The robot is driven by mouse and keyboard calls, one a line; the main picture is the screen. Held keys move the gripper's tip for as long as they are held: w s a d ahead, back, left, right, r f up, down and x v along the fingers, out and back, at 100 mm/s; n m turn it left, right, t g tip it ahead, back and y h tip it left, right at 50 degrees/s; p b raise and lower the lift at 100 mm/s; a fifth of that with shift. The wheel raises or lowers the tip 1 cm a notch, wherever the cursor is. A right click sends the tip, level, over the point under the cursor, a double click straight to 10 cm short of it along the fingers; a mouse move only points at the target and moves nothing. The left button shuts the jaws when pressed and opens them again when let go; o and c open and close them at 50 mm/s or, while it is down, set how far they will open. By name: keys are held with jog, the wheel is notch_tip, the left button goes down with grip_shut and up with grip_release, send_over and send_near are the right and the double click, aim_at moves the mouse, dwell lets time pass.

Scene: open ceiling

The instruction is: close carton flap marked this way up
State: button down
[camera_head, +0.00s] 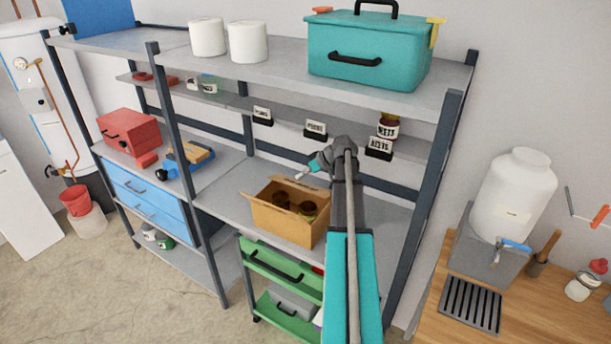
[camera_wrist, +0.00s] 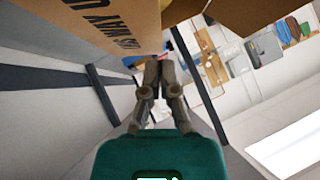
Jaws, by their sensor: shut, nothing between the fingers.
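The brown carton (camera_head: 283,226) stands on the middle shelf with its top open and dark jars (camera_head: 307,209) inside. A flap stands raised along its far side. In the wrist view a cardboard flap (camera_wrist: 120,28) fills the upper left, with dark lettering reading partly "WAY U", upside down. My gripper (camera_head: 300,175) is above the carton's far edge, near the raised flap. In the wrist view its fingers (camera_wrist: 160,60) are together and empty, beside the lettered flap's edge. I cannot tell whether they touch it.
A grey upper shelf (camera_head: 280,57) overhangs the carton, carrying a teal toolbox (camera_head: 365,62) and white rolls (camera_head: 247,42). A dark post (camera_head: 428,200) stands to the right. A green cart (camera_head: 280,275) is below. The shelf left of the carton is partly clear.

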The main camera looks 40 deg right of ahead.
jog(key=shift+s+a+f+b, duration=0.1)
jog(key=shift+a+f+b, duration=0.15)
jog(key=shift+f+b, duration=0.35)
jog(key=shift+s+a+f+b, duration=0.1)
jog(key=shift+a+f+b, duration=0.2)
jog(key=shift+f, duration=0.35)
jog(key=shift+d, duration=0.1)
